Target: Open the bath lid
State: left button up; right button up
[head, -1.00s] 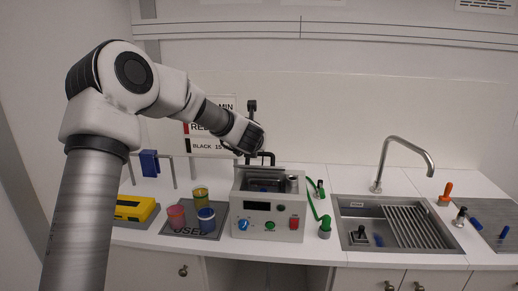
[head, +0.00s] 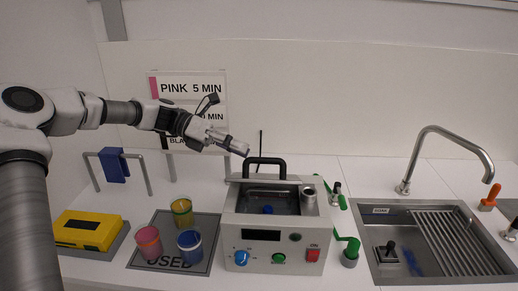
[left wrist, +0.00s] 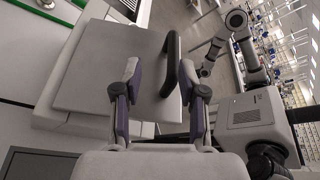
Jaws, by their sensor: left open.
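The bath (head: 268,235) is a grey box with a display and knobs, on the white counter. Its opening is uncovered, and the inside shows with a small blue thing in it. The lid (head: 238,177) stands raised along the back rim, seen almost edge-on, with a black handle (head: 265,162) on top. In the left wrist view the lid (left wrist: 105,70) is a flat grey panel. My left gripper (head: 243,150) is open and empty, just up and left of the handle. In the left wrist view the handle (left wrist: 170,62) appears between the finger lines; contact cannot be told.
Pink (head: 148,243), yellow (head: 182,213) and blue (head: 190,244) jars stand on the dark mat left of the bath. A yellow box (head: 85,231) lies further left. A sign stands behind.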

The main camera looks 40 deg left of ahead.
aim_at(266, 162)
pick_arm(q)
jog(key=shift+m+g, duration=0.3)
jog(key=shift+g, duration=0.1)
jog(key=d, duration=0.2)
jog(key=s+d, duration=0.1)
jog(key=d, duration=0.1)
jog(key=shift+d+p, duration=0.2)
jog(key=shift+p, duration=0.15)
jog(key=d, duration=0.1)
jog(key=w+d+f, duration=0.1)
jog(key=shift+w+d+f, duration=0.3)
jog(key=shift+w+d, duration=0.1)
jog(key=shift+w+f, duration=0.1)
jog(key=shift+s+d, duration=0.15)
jog(key=shift+s, duration=0.05)
jog(key=shift+s+r, duration=0.1)
jog(key=shift+r, duration=0.1)
jog(key=c, duration=0.5)
grip_shut()
jog(key=shift+f, duration=0.1)
